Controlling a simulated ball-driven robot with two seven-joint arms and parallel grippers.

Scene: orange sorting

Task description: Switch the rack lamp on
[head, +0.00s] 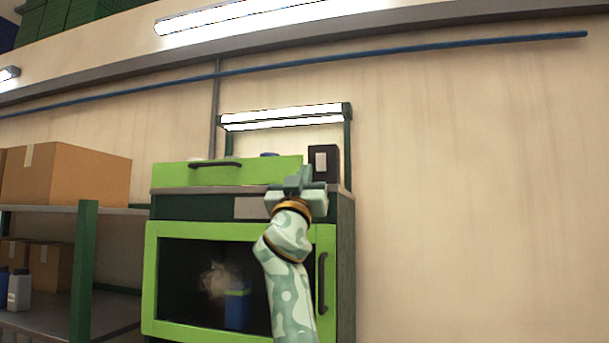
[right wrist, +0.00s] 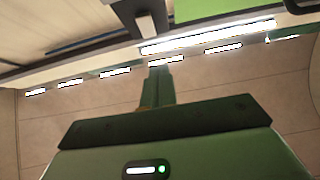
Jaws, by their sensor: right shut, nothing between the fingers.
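The rack lamp (head: 285,117) is a long bar above the green rack, and its tubes look bright white, as if lit. It also shows in the right wrist view (right wrist: 207,37). A dark switch box (head: 331,178) with a pale rocker (head: 321,162) stands under the lamp's right end; the rocker also shows in the right wrist view (right wrist: 146,25). My right gripper (head: 304,177) is shut and empty, in front of the rack, just left of and below the rocker in the head view. It looks apart from the rocker in the wrist view. My left gripper is out of view.
A green drawer (head: 228,173) with a dark handle is left of my gripper, above a green-framed glass door (head: 190,231). Cardboard boxes (head: 80,177) stand on shelves at left. The wall at right is bare.

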